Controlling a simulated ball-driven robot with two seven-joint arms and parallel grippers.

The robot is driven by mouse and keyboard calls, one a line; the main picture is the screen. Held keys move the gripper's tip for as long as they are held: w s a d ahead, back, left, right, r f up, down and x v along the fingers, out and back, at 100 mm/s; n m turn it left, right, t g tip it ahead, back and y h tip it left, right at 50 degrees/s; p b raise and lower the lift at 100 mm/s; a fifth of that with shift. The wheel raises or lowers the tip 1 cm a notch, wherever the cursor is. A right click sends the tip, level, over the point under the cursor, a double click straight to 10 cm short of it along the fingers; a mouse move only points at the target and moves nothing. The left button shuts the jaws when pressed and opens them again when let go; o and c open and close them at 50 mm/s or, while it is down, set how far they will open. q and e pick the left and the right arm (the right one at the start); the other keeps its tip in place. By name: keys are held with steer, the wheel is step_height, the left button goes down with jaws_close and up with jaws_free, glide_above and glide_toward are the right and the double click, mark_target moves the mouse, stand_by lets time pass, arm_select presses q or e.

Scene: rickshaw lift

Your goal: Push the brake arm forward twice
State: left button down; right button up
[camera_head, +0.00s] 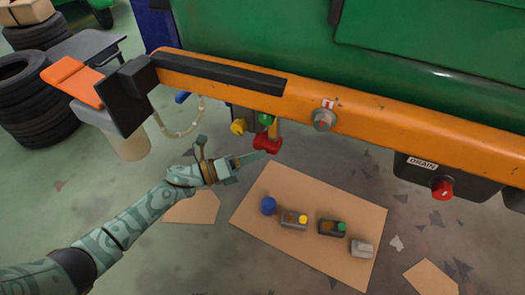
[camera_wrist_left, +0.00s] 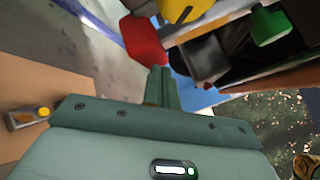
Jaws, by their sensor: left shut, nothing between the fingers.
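The red-ended lever (camera_head: 266,144), which looks like the brake arm, hangs below the orange beam. Its red end also shows in the left wrist view (camera_wrist_left: 143,40). My left gripper (camera_head: 256,157) is shut and empty, its fingertips just below the red end in the head view. In the left wrist view the closed fingers (camera_wrist_left: 161,84) point at the lower edge of the red end. I cannot tell whether they touch it. My right gripper is not in view.
The orange beam (camera_head: 400,132) runs under the green body (camera_head: 270,30). A yellow knob (camera_head: 238,127) and a green knob (camera_head: 265,118) sit close to the lever. Cardboard (camera_head: 255,205) with several small parts lies on the floor. Tires (camera_head: 35,110) stand at left.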

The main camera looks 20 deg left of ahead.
mark_target(258, 147)
arm_select(q)
steer(key=shift+w+b, duration=0.95)
steer(key=shift+w, duration=0.85)
stand_by(1.3)
steer(key=shift+s, duration=0.1)
stand_by(0.4)
steer(key=shift+s+r+p, duration=0.15)
steer(key=shift+s+p, duration=0.65)
steer(key=shift+s, duration=0.85)
steer(key=shift+s+p, duration=0.4)
steer(key=shift+s, duration=0.8)
steer(key=shift+s, duration=0.1)
steer(key=shift+s+a+p, duration=0.15)
steer(key=shift+s+p, duration=0.7)
steer(key=shift+s, duration=1.55)
